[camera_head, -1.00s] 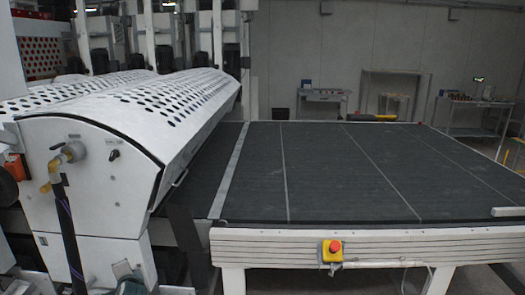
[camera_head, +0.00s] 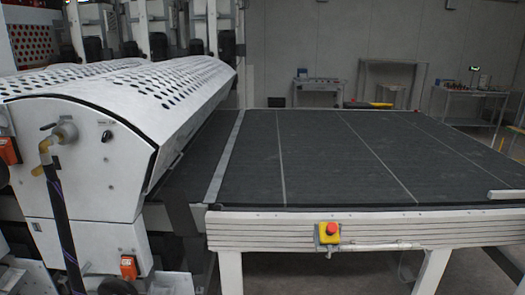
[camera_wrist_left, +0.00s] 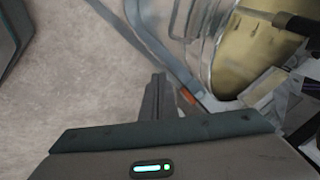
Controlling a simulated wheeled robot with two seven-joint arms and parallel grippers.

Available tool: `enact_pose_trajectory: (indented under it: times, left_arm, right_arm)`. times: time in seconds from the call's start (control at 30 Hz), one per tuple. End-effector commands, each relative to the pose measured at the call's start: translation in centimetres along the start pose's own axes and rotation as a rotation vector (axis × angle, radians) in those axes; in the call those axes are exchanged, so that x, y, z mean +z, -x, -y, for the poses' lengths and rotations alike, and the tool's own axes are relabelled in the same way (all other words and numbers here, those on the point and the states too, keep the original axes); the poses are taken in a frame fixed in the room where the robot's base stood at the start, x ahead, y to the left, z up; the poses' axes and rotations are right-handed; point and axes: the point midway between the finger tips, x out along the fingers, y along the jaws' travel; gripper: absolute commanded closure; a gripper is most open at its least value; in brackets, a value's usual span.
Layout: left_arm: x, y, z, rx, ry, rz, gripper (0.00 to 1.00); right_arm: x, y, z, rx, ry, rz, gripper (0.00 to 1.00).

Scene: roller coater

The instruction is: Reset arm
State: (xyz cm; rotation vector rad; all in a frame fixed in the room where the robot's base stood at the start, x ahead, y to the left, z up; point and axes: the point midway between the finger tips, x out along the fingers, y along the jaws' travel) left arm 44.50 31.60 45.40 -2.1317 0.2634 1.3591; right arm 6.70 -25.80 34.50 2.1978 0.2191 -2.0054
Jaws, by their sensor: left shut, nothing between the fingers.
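My left gripper (camera_wrist_left: 157,97) shows in the left wrist view, its dark fingers together and nothing between them. It is over a grey floor, apart from the metal frame at the upper right. Neither gripper shows in the head view. My right gripper is in no frame. The white roller coater (camera_head: 88,165) with its perforated curved cover stands at the left of the head view.
A dark conveyor table (camera_head: 330,160) fills the middle and right of the head view; its top is clear. A red and yellow emergency stop (camera_head: 328,232) sits on its front edge. A valve with a hose (camera_head: 60,200) juts from the machine. In the wrist view, a yellowish cylinder (camera_wrist_left: 255,50) is at upper right.

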Motion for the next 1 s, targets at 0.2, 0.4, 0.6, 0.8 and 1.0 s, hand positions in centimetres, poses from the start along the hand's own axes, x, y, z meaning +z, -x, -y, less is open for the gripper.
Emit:
enact_pose_trajectory:
  times: [0.2, 0.4, 0.6, 0.8, 1.0]
  left_arm:
    - [10.2, 0.1, -10.4, 0.125, 0.116, 0.087, 1.0]
    - [19.3, 2.1, -18.8, 0.216, 0.231, 0.179, 1.0]
    - [26.3, 4.8, -24.8, 0.273, 0.326, 0.261, 1.0]
    - [29.2, 6.3, -27.1, 0.292, 0.368, 0.297, 1.0]
    - [29.4, 6.4, -27.3, 0.293, 0.372, 0.299, 1.0]
  right_arm:
    - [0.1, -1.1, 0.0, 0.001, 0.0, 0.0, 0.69]
    - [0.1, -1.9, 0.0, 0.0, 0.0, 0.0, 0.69]
    - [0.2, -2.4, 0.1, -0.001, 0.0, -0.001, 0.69]
    - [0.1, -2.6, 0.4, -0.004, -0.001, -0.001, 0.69]
    - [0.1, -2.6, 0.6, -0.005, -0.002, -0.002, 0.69]
